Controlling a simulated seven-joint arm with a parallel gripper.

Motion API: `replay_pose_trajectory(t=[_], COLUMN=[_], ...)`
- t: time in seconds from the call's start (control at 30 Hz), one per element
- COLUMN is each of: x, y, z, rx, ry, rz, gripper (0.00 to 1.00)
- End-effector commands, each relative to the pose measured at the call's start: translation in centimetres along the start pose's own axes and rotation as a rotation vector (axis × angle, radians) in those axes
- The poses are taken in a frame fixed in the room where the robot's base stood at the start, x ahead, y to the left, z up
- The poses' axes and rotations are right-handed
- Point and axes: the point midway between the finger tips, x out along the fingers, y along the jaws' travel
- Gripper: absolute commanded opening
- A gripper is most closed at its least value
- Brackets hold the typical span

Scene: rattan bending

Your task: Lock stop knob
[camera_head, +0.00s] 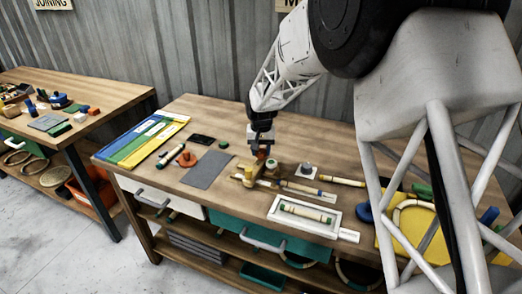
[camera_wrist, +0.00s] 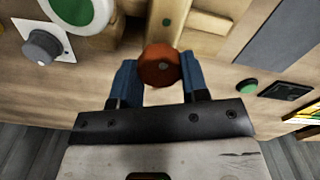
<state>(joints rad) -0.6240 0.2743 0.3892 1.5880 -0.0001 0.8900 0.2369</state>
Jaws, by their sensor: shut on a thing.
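My gripper (camera_head: 262,150) points down over the wooden fixture (camera_head: 250,180) at the middle of the bench. In the wrist view its blue fingers (camera_wrist: 160,76) are shut on a round orange-brown knob (camera_wrist: 159,62), one finger on each side. The knob sits at the end of a wooden bar (camera_wrist: 168,22); I take it to be the stop knob. In the head view the knob is mostly hidden by the gripper. Whether it is tightened cannot be told. A green-topped round post (camera_wrist: 82,10) stands to the left in the wrist view.
A grey knob on a white plate (camera_head: 307,171) stands right of the fixture. A white tray (camera_head: 276,218) holding a green-ended piece lies in front. A grey mat (camera_head: 207,170), an orange object (camera_head: 190,159) and coloured strips (camera_head: 145,138) are on the left.

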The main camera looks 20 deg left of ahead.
Motion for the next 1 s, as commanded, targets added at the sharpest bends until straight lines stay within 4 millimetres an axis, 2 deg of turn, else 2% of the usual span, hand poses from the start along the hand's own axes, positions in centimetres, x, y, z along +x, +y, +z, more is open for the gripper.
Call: replay_pose_trajectory(t=[0.4, 0.43, 0.6, 1.0], x=[-0.04, -0.04, -0.02, -0.42], y=[0.02, 0.02, 0.01, -0.01], z=[0.06, 0.06, 0.04, -0.01], rx=[0.01, 0.01, 0.01, 0.009], ry=[-0.001, -0.001, -0.001, 0.001], rz=[0.0, 0.0, 0.0, 0.0], gripper=[0.18, 0.43, 0.67, 0.67])
